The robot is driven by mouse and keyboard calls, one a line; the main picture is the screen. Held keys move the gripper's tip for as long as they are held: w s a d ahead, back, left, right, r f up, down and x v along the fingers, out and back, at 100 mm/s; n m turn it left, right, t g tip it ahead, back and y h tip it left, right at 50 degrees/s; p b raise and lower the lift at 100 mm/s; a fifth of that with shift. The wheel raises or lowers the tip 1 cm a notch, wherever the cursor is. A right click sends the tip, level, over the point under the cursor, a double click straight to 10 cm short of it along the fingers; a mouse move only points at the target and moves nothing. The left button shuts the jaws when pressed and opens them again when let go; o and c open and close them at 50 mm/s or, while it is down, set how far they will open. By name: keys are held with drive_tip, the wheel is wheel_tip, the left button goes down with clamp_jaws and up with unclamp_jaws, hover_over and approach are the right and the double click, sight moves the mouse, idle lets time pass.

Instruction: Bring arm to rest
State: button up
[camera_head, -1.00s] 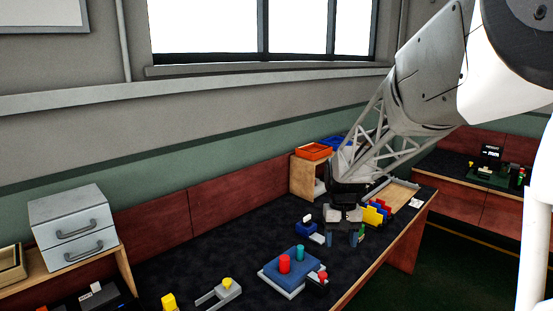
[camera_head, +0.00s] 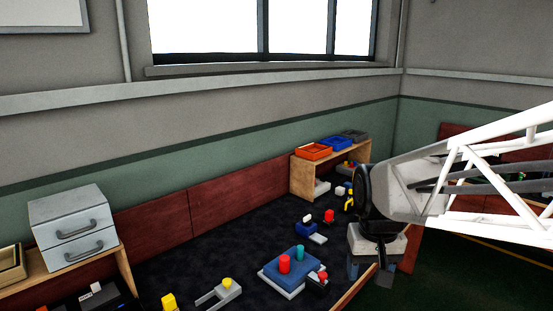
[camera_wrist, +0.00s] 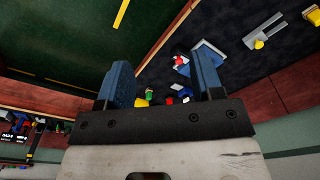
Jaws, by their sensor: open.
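My gripper (camera_head: 368,274) hangs at the front right edge of the dark table in the head view, partly beyond its wooden edge. In the wrist view my gripper (camera_wrist: 165,88) has its two blue fingers wide apart with nothing between them close by. The table and the green floor lie beyond the fingers. My arm reaches in from the right in the head view and hides the table's right end.
On the table stand a blue block base with red and teal pegs (camera_head: 291,272), a grey piece with a yellow knob (camera_head: 218,294) and a yellow block (camera_head: 169,302). A wooden shelf (camera_head: 301,178) bears orange (camera_head: 313,151), blue (camera_head: 336,143) and grey trays. Grey drawers (camera_head: 70,225) stand left.

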drive_tip(key=s+t, duration=0.1)
drive_tip(key=s, duration=1.1)
drive_tip(key=shift+s+d+f+t, duration=0.15)
drive_tip(key=shift+s+f+t, duration=0.2)
drive_tip(key=shift+t, duration=0.05)
idle(1.6)
